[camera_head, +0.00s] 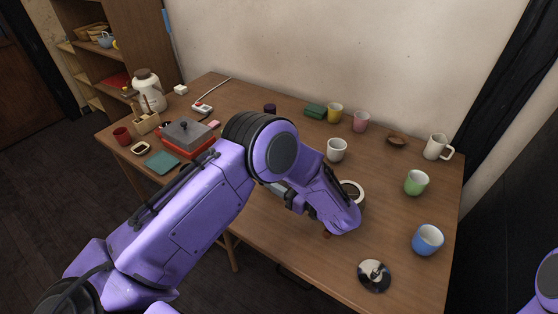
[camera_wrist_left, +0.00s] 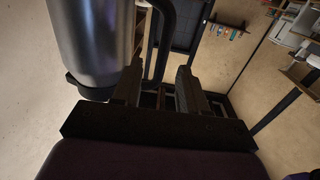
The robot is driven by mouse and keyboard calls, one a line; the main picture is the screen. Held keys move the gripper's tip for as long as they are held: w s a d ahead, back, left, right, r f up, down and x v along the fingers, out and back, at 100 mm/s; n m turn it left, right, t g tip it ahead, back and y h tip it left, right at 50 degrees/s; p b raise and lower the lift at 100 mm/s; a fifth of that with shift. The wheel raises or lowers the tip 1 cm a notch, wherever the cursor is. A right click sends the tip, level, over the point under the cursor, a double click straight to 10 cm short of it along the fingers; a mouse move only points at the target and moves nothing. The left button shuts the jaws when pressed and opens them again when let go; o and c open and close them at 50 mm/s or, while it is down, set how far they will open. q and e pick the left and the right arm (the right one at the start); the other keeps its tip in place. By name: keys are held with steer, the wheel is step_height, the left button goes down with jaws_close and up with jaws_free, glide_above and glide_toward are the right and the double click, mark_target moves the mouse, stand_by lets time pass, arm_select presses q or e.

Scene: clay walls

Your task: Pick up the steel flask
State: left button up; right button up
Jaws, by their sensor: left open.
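The steel flask (camera_wrist_left: 88,40) is a brushed metal cylinder with a black band or rim, large at the upper left of the left wrist view. A black curved bar (camera_wrist_left: 166,38), which looks like its handle, shows between the fingers of my left gripper (camera_wrist_left: 158,76). The gripper is open, with the flask's body just outside its left finger. I cannot tell whether the bar is touched. In the head view my left arm covers the middle of the table and hides the flask and the fingertips. My right gripper is out of view.
The wooden table (camera_head: 300,243) holds a white cup (camera_head: 336,150), a green cup (camera_head: 416,183), a blue cup (camera_head: 428,240), a white mug (camera_head: 437,147) and a round metal-and-black item (camera_head: 374,276). A red box-like appliance (camera_head: 188,137) and a white jug (camera_head: 148,92) stand at left.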

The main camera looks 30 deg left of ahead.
arm_select(q)
steer(key=a, duration=0.2)
steer(key=a+p, duration=0.1)
steer(key=a, duration=0.3)
steer(key=shift+w+r+p, duration=0.1)
steer(key=shift+w+p, duration=0.15)
steer(key=shift+p, duration=0.05)
steer(key=shift+a, duration=0.25)
steer(key=shift+d, duration=0.1)
jaws_close()
steer(key=shift+w, duration=0.1)
stand_by(0.5)
